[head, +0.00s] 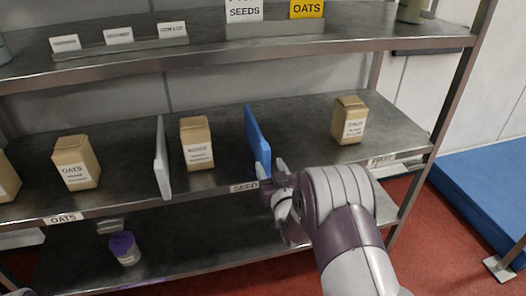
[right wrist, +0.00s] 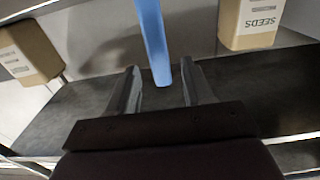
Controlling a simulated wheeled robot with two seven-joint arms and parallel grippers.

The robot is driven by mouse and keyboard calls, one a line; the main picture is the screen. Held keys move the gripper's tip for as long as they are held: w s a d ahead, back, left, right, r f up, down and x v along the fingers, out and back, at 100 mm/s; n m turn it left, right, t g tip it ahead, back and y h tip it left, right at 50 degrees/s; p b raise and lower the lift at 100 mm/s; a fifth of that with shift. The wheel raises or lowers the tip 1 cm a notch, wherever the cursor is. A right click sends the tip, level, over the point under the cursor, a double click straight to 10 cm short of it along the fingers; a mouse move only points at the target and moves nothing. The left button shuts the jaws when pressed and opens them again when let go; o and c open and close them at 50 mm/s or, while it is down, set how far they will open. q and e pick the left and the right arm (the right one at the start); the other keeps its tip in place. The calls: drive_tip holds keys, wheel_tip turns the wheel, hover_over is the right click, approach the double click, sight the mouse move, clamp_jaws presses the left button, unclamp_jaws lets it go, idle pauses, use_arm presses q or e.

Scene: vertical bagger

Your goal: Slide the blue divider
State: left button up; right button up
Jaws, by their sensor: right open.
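The blue divider (head: 257,142) stands upright on the middle shelf, between a seeds bag and another tan bag to its right. My right gripper (head: 272,170) is open at the shelf's front edge, at the divider's near end. In the right wrist view, the blue divider (right wrist: 152,40) comes down to between the two open fingertips of my right gripper (right wrist: 160,72), with gaps on both sides. Contact cannot be told. My left gripper is not in view.
A seeds bag (head: 197,144) stands left of the blue divider, then a white divider (head: 162,158) and an oats bag (head: 76,162). Another tan bag (head: 349,120) stands to the right. Bare middle shelf (head: 298,135) lies between it and the blue divider. The upper shelf (head: 290,46) overhangs.

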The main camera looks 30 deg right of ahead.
sight(264, 153)
drive_tip(key=x, duration=0.7)
drive_tip(key=shift+w+b, duration=0.1)
drive_tip(key=shift+b, duration=0.3)
clamp_jaws()
drive_tip(key=shift+d, duration=0.1)
